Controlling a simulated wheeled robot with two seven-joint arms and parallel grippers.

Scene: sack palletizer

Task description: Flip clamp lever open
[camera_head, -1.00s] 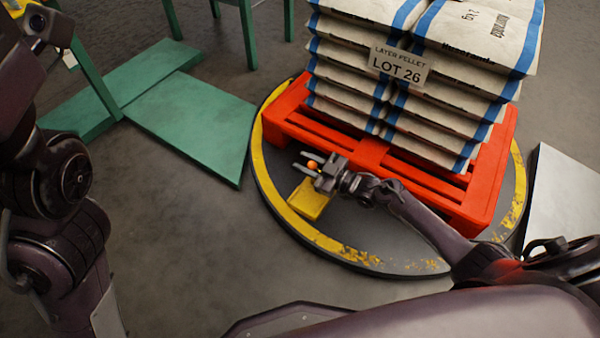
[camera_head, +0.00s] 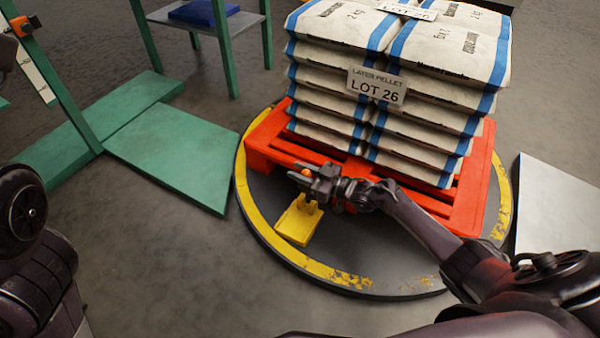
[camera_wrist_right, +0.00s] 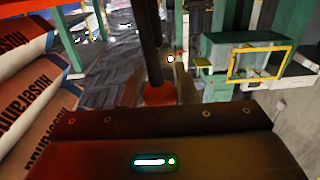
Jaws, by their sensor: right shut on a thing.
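The yellow clamp (camera_head: 297,221) sits on the dark turntable, at the near left corner of the red pallet. Its lever ends in an orange knob (camera_head: 306,172). My right gripper (camera_head: 302,178) is over the clamp, shut on the lever at the knob. In the right wrist view, a red-orange knob (camera_wrist_right: 160,95) shows by the dark fingers. The fingers hide most of the lever, so its exact angle cannot be told. My left arm shows at the lower left of the head view; its gripper is not clearly in view.
The red pallet (camera_head: 273,141) carries stacked sacks (camera_head: 425,95) with a LOT 26 sign (camera_head: 376,87), right beside my right gripper. The turntable (camera_head: 345,250) has a worn yellow rim. Green panels (camera_head: 170,155) lie left. A pale plate (camera_head: 560,205) lies right. Grey floor is open in front.

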